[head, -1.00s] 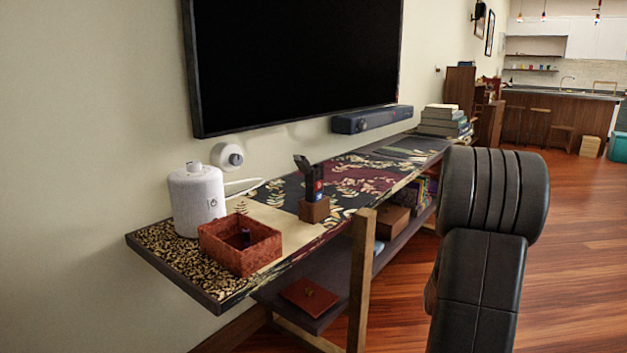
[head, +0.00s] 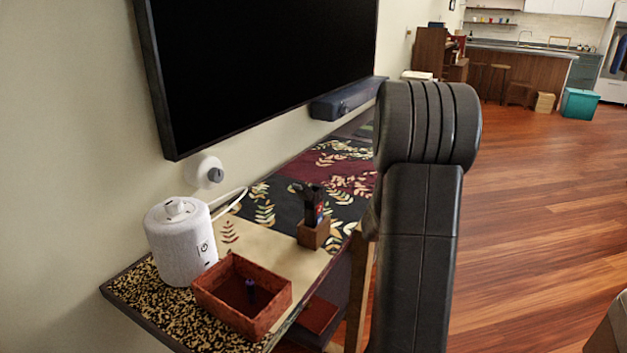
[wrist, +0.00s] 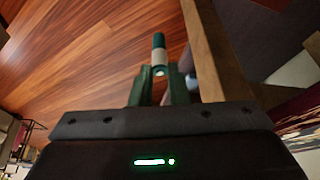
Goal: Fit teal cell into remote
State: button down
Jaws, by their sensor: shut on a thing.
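My gripper (wrist: 159,80) shows in the wrist view, its two green fingers shut on the teal cell (wrist: 158,54). The cell is a small cylinder with a teal end and a pale band, and it sticks out past the fingertips. In the head view my own arm hides the gripper and the cell. A dark upright thing that looks like the remote (head: 313,203) stands in a small wooden holder (head: 314,235) on the console. Its battery slot cannot be made out.
A red-brown box (head: 217,305) on the console holds a small dark purple thing (head: 251,289). A white cylindrical device (head: 180,243) stands behind it. A television (head: 260,70) and soundbar (head: 345,98) are on the wall. In the wrist view, a wooden leg (wrist: 203,50) is close right of the gripper.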

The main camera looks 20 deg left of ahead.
jog(key=s+a+r+n+y+p, duration=0.1)
jog(key=s+a+r+n+p, duration=0.1)
jog(key=a+r+p, duration=0.7)
jog(key=s+a+r+n+p, duration=0.15)
jog(key=a+r+p, duration=0.35)
jog(key=r+p, duration=0.75)
jog(key=s+a+r+n+y+p, duration=0.1)
jog(key=s+a+r+n+p, duration=0.15)
jog(key=a+r+p, duration=0.8)
jog(key=shift+m+g, duration=0.4)
jog(key=shift+m, duration=0.1)
jog(key=d+f+b, duration=0.1)
jog(key=f+b, duration=0.1)
jog(key=d+f+b, duration=0.1)
jog(key=f+b, duration=0.2)
jog(key=d+f+b, duration=0.1)
jog(key=f+b, duration=0.1)
jog(key=b, duration=0.1)
jog(key=shift+d+f, duration=0.15)
jog(key=shift+f, duration=0.2)
jog(key=shift+f+b, duration=0.2)
jog(key=shift+b, duration=0.2)
jog(key=c, duration=1.4)
grip_release()
jog(key=shift+r, duration=0.1)
